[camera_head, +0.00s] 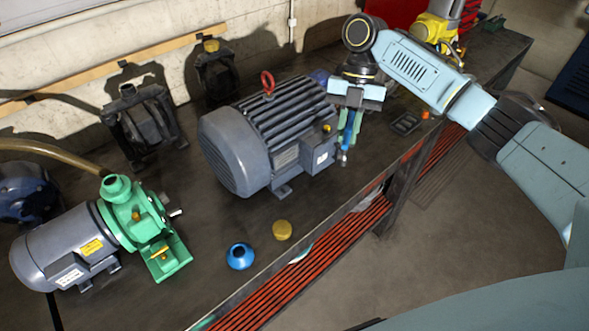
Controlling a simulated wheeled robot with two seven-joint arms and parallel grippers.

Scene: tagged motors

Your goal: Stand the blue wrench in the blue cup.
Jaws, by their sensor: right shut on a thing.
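The blue wrench (346,143) hangs roughly upright below my right gripper (352,112), with its silver lower end showing. My right gripper is shut on the wrench, just right of the large grey motor. The blue cup (240,256) stands on the dark bench near its front edge, left of and nearer than the gripper. The wrench is well apart from the cup. The upper part of the wrench is hidden by the gripper. My left gripper does not show.
The large grey motor (262,140) stands between the back wall and the bench front. A yellow round object (282,230) sits right beside the cup. A green pump with a grey motor (130,220) stands to the left. Bare bench (215,215) lies behind the cup.

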